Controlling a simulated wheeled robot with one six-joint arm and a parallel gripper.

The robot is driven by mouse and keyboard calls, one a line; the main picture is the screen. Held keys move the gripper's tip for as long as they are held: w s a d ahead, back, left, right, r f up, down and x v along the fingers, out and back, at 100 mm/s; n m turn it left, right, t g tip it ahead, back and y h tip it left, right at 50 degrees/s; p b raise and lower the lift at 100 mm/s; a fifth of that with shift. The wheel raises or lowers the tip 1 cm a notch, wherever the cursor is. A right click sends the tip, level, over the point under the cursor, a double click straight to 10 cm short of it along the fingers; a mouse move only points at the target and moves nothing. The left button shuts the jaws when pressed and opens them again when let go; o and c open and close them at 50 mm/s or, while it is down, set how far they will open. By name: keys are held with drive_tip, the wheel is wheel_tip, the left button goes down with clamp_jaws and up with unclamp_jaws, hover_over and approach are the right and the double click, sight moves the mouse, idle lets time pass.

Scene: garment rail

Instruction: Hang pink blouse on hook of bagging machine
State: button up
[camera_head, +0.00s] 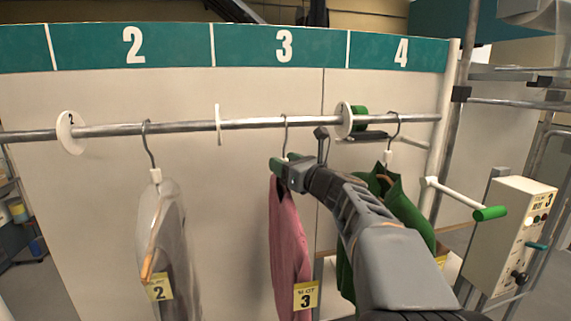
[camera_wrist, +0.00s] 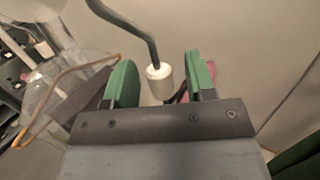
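The pink blouse (camera_head: 288,245) hangs on the rail under sign 3, with a yellow tag 3 (camera_head: 306,295) at its lower front. Its wire hanger hook (camera_head: 285,125) is over the rail. My gripper (camera_head: 284,163) is at the hanger neck, just above the blouse's shoulders. In the wrist view my gripper (camera_wrist: 161,82) is open, its green fingers on either side of the white hanger collar (camera_wrist: 160,84), with gaps visible on both sides. The machine's control box (camera_head: 510,235) marked 3 stands at the right. A white arm with a green end (camera_head: 489,213) sticks out beside it; I cannot tell whether this is its hook.
The metal rail (camera_head: 180,128) runs across, with white round dividers (camera_head: 70,132). A grey garment in clear cover (camera_head: 165,245) hangs at left with tag 2. A green garment (camera_head: 400,205) hangs at right, partly behind my arm. A pale panel stands behind.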

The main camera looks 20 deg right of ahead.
drive_tip(key=shift+o, duration=0.2)
drive_tip(key=b+v, duration=0.3)
drive_tip(key=v, duration=1)
drive_tip(key=shift+s+d, duration=0.2)
drive_tip(key=shift+s, duration=0.15)
drive_tip(key=shift+f, duration=0.15)
